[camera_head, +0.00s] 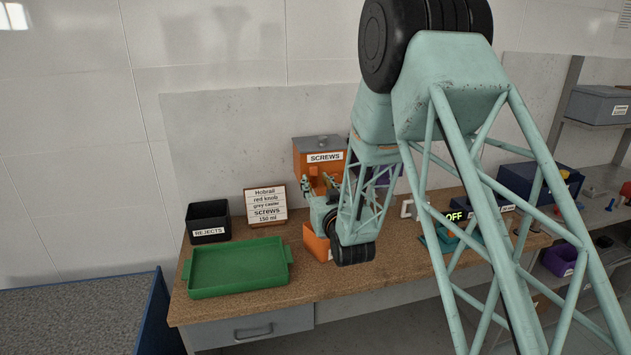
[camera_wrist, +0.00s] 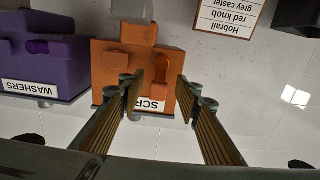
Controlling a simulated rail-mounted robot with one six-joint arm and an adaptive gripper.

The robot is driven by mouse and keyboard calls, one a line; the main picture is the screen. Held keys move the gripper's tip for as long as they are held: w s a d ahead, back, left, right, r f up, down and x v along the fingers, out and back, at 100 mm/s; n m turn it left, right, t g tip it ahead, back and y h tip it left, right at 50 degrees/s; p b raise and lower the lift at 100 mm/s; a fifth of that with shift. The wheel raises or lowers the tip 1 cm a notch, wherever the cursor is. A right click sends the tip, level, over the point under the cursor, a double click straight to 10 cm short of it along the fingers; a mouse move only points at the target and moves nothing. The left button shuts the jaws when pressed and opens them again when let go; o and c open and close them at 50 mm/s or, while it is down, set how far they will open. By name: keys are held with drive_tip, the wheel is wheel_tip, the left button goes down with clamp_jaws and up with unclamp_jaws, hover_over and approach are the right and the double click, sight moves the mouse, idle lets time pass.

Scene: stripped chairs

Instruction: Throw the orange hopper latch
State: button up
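The orange hopper (camera_head: 306,146), labelled SCREWS, stands at the back of the bench with a grey lid. In the wrist view the hopper (camera_wrist: 104,66) appears upside down, directly ahead. A raised orange part on its front, apparently the latch (camera_wrist: 142,58), shows just beyond the gap between my fingertips. My gripper (camera_wrist: 158,84) is open and empty, its fingers spread in front of the hopper's label. In the head view my gripper (camera_head: 320,186) is just in front of the hopper's lower part. Whether a finger touches the latch cannot be told.
A purple WASHERS hopper (camera_wrist: 70,66) stands beside the orange one. An orange bin (camera_head: 314,243) sits below my gripper. A green tray (camera_head: 238,270), black REJECTS bin (camera_head: 209,218) and order sign (camera_head: 266,204) are left. A display reading OFF (camera_head: 455,217) is right.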

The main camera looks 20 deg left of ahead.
drive_tip(key=shift+w+a, duration=0.25)
drive_tip(key=shift+w, duration=0.15)
drive_tip(key=c, duration=0.9)
